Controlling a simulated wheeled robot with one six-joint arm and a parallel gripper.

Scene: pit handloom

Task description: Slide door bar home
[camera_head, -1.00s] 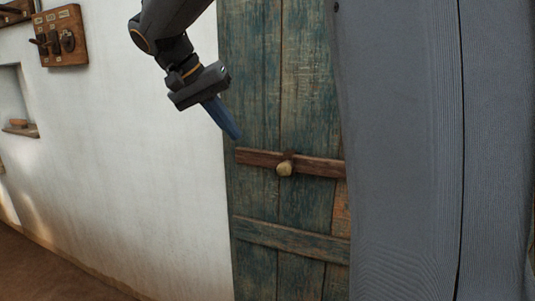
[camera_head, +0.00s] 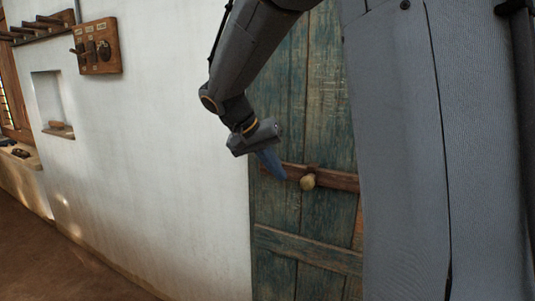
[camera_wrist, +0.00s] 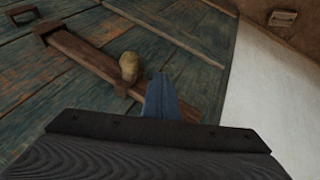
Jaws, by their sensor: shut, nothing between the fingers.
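The door bar (camera_head: 338,181) is a reddish-brown wooden bar lying across a blue-green plank door (camera_head: 325,100). A pale rounded knob (camera_head: 307,182) stands out from it. In the wrist view the bar (camera_wrist: 90,58) runs slantwise, with the knob (camera_wrist: 129,67) on it. My gripper (camera_head: 282,175) is shut and empty, its blue fingers over the bar's left part, just left of the knob. In the wrist view the fingertips (camera_wrist: 160,77) lie beside the knob, on the side of the bar's near end. I cannot tell whether they touch the knob or bar.
A dark bracket (camera_wrist: 22,13) shows beyond the bar's far end in the wrist view. A lower wooden rail (camera_head: 305,249) crosses the door. The white wall (camera_head: 170,190) is left of the door, with a switch board (camera_head: 99,46) and a niche (camera_head: 50,100). Floor at left is clear.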

